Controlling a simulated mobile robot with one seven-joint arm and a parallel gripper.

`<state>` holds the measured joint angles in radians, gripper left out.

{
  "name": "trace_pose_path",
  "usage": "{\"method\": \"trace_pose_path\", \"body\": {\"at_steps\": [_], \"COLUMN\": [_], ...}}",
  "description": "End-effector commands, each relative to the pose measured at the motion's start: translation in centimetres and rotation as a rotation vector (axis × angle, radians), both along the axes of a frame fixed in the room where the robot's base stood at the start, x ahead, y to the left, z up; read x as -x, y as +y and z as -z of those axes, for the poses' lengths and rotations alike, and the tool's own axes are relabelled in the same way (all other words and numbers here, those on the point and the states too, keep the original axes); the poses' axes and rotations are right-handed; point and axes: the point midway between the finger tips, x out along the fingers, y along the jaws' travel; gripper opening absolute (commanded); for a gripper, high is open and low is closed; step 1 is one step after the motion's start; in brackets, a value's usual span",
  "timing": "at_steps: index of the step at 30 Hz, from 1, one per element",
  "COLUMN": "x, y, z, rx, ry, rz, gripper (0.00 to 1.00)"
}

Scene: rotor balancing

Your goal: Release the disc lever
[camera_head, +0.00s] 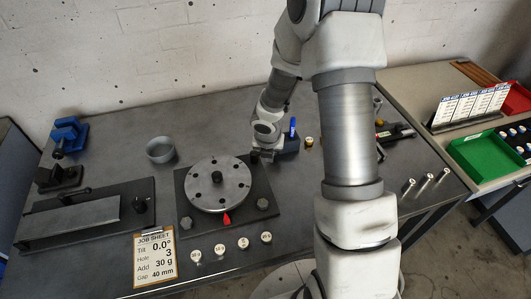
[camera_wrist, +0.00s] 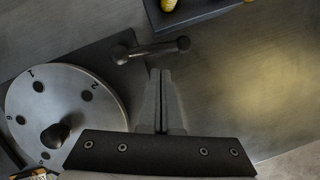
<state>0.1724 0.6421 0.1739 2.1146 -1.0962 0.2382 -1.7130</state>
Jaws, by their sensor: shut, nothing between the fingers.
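The round metal disc (camera_head: 218,183) with holes and a dark centre knob lies on a dark base plate (camera_head: 190,222). The disc also shows at the left of the wrist view (camera_wrist: 60,85), with numbers by its holes. The disc lever (camera_wrist: 152,49) is a dark bar with a ball at each end, beyond the disc's edge at the plate's corner. My gripper (camera_wrist: 160,72) is shut and empty, its fingertips just short of the lever in the picture. Whether they touch it I cannot tell. In the head view my gripper (camera_head: 256,156) is at the plate's back right corner and largely hides the lever.
A red pointer (camera_head: 226,219) sits at the disc's front. Several small weights (camera_head: 220,250) and a job sheet (camera_head: 155,258) lie in front. A grey cup (camera_head: 160,149) stands behind left. A blue marker (camera_head: 293,126) stands in a dark block (camera_head: 290,144) right of my gripper.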

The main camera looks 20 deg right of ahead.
Motion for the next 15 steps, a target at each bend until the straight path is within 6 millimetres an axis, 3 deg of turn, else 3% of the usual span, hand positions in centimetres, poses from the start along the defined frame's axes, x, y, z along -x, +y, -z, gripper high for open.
{"method": "trace_pose_path", "body": {"at_steps": [15], "x": [-1.2], "y": [-1.1], "z": [-0.1], "rx": [0.0], "ry": [0.0], "rz": [-0.035], "gripper": [0.0]}}
